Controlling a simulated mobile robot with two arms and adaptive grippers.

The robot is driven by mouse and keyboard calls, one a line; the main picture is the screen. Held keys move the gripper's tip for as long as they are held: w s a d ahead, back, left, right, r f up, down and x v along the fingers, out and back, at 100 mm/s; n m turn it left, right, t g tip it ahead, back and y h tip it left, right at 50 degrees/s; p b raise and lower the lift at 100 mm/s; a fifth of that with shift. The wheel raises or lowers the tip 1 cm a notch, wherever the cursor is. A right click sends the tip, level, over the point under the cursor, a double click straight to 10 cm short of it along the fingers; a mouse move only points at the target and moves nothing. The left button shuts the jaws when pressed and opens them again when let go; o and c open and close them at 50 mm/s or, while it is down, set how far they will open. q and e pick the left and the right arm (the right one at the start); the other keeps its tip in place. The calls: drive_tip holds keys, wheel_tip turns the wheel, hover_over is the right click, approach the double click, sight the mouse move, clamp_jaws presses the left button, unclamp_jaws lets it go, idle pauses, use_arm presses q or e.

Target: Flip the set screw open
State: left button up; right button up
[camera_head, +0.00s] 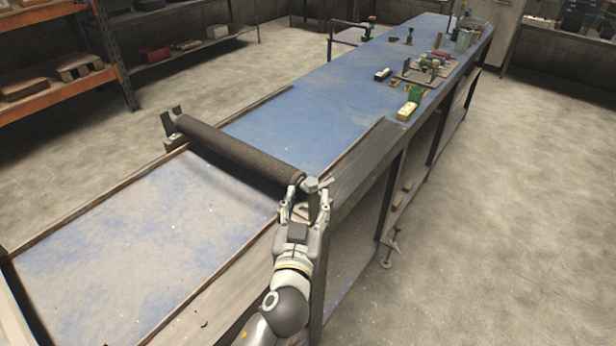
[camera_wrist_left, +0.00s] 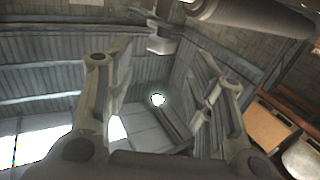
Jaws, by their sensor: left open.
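The dark mesh tube (camera_head: 240,150) lies across the blue table, and its near end shows at the top right of the left wrist view (camera_wrist_left: 255,14). At that end, in the head view, is a small grey set screw (camera_head: 312,184) on its bracket at the table's right edge. My left gripper (camera_head: 306,198) is open, with its fingertips close around the bracket just below the screw. I cannot tell whether they touch it. In the left wrist view the open fingers (camera_wrist_left: 165,58) point up, with a small pale part (camera_wrist_left: 160,45) beyond them that I cannot identify surely.
The long blue table (camera_head: 310,115) runs to the back right, with wooden rails along its near part. Several small tools and a yellow-and-white item (camera_head: 408,108) lie farther along it. An orange shelf (camera_head: 60,80) stands at left. The floor at right is mostly clear.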

sight(310, 186)
use_arm(q)
drive_tip(key=w, duration=0.1)
drive_tip(key=w+p, duration=0.1)
drive_tip(key=w, duration=0.3)
drive_tip(key=shift+w+d, duration=0.15)
drive_tip(key=shift+d, duration=0.2)
drive_tip(key=shift+w+d+p, duration=0.15)
drive_tip(key=shift+w+p, duration=0.25)
drive_tip(key=shift+w, duration=0.5)
drive_tip(key=c, duration=1.1)
